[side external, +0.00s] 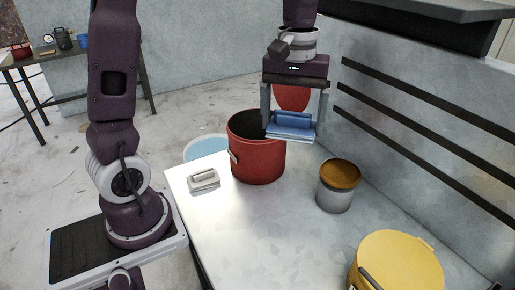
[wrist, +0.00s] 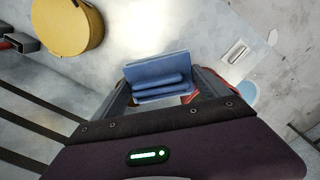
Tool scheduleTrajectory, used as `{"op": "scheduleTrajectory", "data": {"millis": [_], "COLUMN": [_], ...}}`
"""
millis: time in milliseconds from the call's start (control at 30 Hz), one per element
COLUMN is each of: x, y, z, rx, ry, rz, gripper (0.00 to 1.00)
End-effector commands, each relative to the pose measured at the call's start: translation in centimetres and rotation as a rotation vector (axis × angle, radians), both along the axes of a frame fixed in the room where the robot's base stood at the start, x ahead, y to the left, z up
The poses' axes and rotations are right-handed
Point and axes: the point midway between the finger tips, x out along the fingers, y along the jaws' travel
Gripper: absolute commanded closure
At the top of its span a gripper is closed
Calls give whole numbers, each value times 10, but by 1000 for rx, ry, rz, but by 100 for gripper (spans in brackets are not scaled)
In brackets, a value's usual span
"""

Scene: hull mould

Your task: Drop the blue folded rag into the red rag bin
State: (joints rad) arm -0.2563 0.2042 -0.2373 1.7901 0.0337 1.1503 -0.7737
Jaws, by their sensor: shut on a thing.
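The blue folded rag (side external: 291,124) is held between the fingers of my gripper (side external: 293,118) in the side external view. It also shows in the wrist view (wrist: 157,75), between the two fingers. The red rag bin (side external: 257,160) stands upright on the work surface, open at the top. Its lid, a red round piece (side external: 292,97), appears raised behind my gripper. The rag is above the bin's height and overlaps its right rim in the picture. In the wrist view the bin is mostly hidden behind my gripper, with only bits of red showing.
A yellow lidded container (side external: 396,265) is at the front right. A small pale block (side external: 203,180) lies left of the bin. A slotted wall (side external: 420,130) runs along the right.

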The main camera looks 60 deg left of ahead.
Motion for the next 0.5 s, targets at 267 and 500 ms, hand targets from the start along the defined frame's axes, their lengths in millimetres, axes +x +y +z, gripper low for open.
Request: {"op": "scheduleTrajectory", "data": {"millis": [267,500], "x": [45,49], "y": [122,186], "z": [-3,-7], "rx": [5,13], "ry": [-3,1], "rz": [10,6], "gripper": [52,52]}}
